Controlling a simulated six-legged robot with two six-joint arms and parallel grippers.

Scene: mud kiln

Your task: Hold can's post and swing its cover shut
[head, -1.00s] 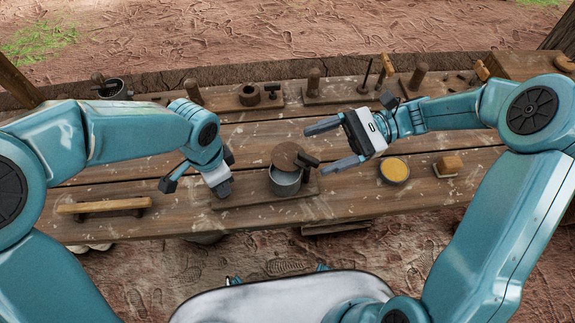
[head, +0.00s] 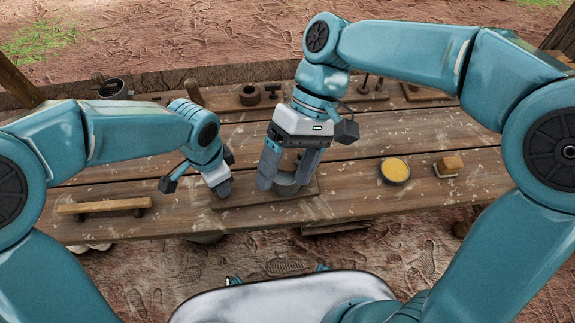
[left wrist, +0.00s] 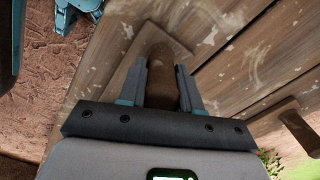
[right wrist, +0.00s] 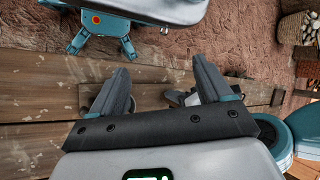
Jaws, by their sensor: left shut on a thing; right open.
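The grey metal can (head: 284,190) stands on a wooden board at the table's near middle in the head view, mostly hidden by my right gripper (head: 287,178). The right gripper points down over it, open, one finger on each side. A bit of brown, perhaps the cover, shows between the fingers; I cannot tell its angle. My left gripper (head: 222,188) is low at the board's left end. In the left wrist view it is shut on the brown wooden post (left wrist: 161,82). In the right wrist view the can is not clear between the fingers.
A bowl of yellow stuff (head: 395,170) and a tan block (head: 450,165) stand to the right. A wooden bar handle (head: 103,206) lies to the left. A dark pot (head: 113,89) and several pegged boards line the back.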

